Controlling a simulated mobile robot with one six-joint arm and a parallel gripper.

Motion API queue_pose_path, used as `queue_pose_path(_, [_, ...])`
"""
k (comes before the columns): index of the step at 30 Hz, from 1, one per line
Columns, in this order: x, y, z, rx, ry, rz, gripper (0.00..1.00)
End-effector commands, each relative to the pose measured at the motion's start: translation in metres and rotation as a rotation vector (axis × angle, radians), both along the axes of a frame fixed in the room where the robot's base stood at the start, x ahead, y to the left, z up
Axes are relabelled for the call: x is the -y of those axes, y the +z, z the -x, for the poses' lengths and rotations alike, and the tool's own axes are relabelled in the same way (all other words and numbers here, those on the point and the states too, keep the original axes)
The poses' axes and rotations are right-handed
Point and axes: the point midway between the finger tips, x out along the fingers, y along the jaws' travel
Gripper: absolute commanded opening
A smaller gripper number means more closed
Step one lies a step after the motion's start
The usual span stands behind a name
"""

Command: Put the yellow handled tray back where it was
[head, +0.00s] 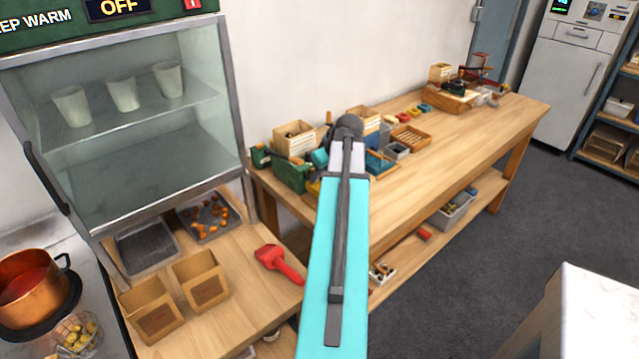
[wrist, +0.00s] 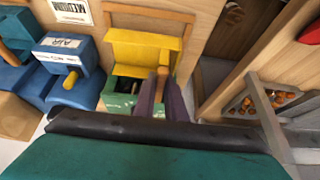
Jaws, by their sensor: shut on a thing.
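The yellow handled tray (wrist: 138,52) shows in the wrist view, at the top of a green box (wrist: 118,99) with a dark inside. A short wooden handle (wrist: 162,76) sticks out from it toward me. My gripper (wrist: 163,85) has its two dark fingers closed around that handle. In the head view a small patch of yellow (head: 313,187) shows beside the green box (head: 291,174) at the near left end of the workbench. My arm hides the fingertips and most of the tray there. I cannot tell whether the tray rests fully on the box.
Blue boxes (wrist: 70,62), one labelled AIR, stand left of the tray in the wrist view. A wooden crate (head: 294,139) stands behind the green box. The bench's right front is clear.

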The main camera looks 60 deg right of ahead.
Motion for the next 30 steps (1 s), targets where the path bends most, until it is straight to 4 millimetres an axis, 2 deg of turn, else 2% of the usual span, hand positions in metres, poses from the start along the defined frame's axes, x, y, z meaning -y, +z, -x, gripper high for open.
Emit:
queue_pose_path(7, [0.000, -0.006, 0.001, 0.000, -0.001, 0.000, 0.00])
queue_pose_path(18, [0.001, -0.032, 0.002, 0.000, -0.002, -0.001, 0.00])
queue_pose_path(30, [0.001, -0.036, 0.001, 0.001, -0.001, 0.001, 0.00])
